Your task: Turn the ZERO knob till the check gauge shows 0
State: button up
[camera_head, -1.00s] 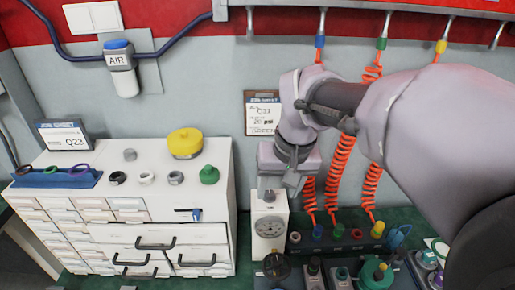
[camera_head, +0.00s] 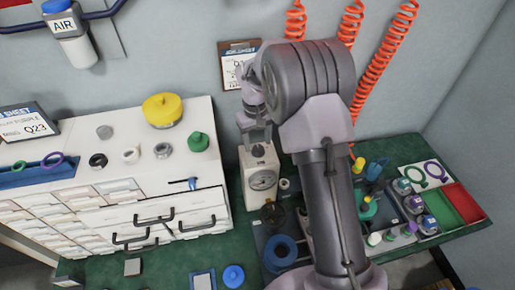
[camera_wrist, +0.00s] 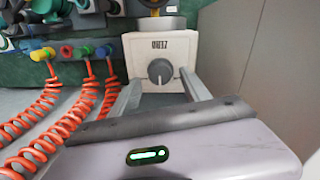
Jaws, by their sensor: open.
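The check gauge is a white box (camera_head: 250,160) with a round dial (camera_head: 262,180) on its front, standing on the green bench in the head view. The dial is too small to read. In the wrist view the box's top (camera_wrist: 135,47) carries an upside-down ZERO label and the dark grey round ZERO knob (camera_wrist: 160,73) with a pale pointer mark. My gripper (camera_wrist: 161,78) is open, one finger to either side of the knob; I cannot tell whether they touch it. In the head view my gripper (camera_head: 257,137) is just above the box.
A white drawer cabinet (camera_head: 150,190) with caps and rings on top stands left of the gauge. Orange coiled hoses (camera_wrist: 50,130) run beside my gripper in the wrist view.

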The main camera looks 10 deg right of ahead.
notch_tip(320, 180, down, 2)
grip_shut()
jog(key=shift+w+r+m, duration=0.1)
jog(key=shift+r+m, duration=0.05)
jog(key=shift+m, duration=1.85)
grip_release()
